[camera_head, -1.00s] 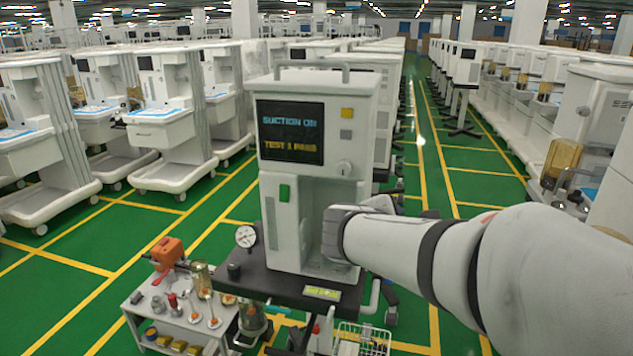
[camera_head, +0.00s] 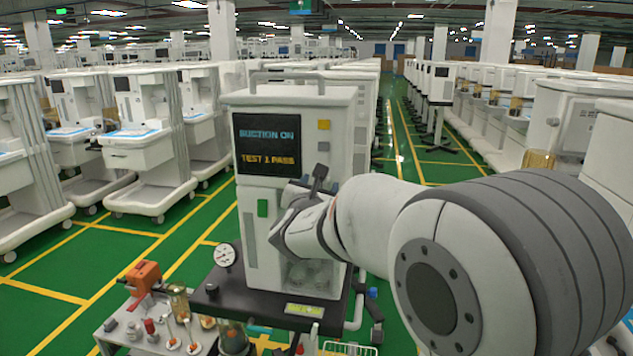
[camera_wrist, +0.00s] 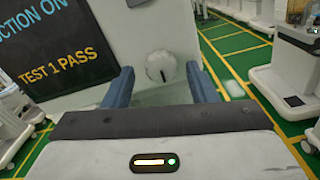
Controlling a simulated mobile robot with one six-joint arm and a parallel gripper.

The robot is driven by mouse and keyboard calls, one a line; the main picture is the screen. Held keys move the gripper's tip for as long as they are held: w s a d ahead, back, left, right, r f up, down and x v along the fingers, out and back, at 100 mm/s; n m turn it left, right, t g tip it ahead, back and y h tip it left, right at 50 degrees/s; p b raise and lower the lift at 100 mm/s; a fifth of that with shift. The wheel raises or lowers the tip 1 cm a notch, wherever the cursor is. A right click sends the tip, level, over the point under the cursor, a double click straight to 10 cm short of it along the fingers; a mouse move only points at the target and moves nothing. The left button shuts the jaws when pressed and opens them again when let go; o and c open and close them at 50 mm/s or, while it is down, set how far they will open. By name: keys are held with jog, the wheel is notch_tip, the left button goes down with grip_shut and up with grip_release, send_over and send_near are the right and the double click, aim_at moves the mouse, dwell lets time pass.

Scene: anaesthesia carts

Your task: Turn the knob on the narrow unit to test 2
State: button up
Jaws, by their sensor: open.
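The narrow unit (camera_head: 340,105) stands upright on a black base. Its screen (camera_head: 267,145) reads "SUCTION ON" and "TEST 1 PASS"; part of the screen also shows in the wrist view (camera_wrist: 60,45). The round white knob (camera_wrist: 160,66) has a dark pointer mark pointing down, slightly right. It is hidden behind my gripper in the head view. My gripper (camera_wrist: 162,84) is open, its two blue-grey fingers apart, one on each side of the knob in the picture. I cannot tell whether the fingers reach around it or touch it. In the head view my gripper (camera_head: 318,180) is at the unit's front.
A green switch (camera_head: 263,208) and a yellow button (camera_head: 323,124) are on the unit's front. A pressure gauge (camera_head: 225,254) stands on the base's left. A small cart (camera_head: 110,335) with an orange device and jars is at lower left. Green aisle floor is open on the right.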

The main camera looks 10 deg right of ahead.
jog(key=shift+x, duration=0.85)
jog(key=shift+c, duration=0.4)
jog(key=c, duration=0.9)
